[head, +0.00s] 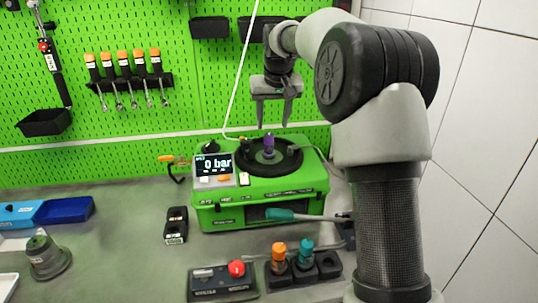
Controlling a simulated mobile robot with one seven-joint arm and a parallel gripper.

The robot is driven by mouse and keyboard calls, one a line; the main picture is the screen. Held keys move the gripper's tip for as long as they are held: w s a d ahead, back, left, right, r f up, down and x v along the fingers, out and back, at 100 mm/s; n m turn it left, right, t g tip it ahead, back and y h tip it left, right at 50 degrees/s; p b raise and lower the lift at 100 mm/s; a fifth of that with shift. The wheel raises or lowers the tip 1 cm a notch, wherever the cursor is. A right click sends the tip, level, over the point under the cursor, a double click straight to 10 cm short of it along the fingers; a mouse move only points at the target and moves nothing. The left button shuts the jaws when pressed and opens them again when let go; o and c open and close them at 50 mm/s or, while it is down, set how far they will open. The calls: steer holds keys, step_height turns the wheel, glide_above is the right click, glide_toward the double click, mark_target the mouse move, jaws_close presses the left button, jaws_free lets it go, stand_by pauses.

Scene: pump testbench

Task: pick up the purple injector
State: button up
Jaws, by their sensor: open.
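The purple injector (269,142) stands upright in the black round top of the green pump box (238,217), in the middle of the head view. My gripper (274,126) hangs above it with its two fingers pointing down. The fingers are apart and nothing shows between them. The fingertips appear a little above the injector's top, and I cannot tell the exact gap. The injector's lower part is hidden in the black top.
An orange injector (279,252) and a teal one (306,250) stand in a black holder in front. A red-button box (223,281) is beside it. A green pegboard (130,60) stands behind.

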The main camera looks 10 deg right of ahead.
mark_target(269, 142)
steer(key=x, duration=0.6)
steer(key=p+x, duration=0.1)
steer(key=x, duration=0.4)
steer(key=shift+a, duration=0.2)
steer(key=shift+w, duration=0.1)
jaws_close()
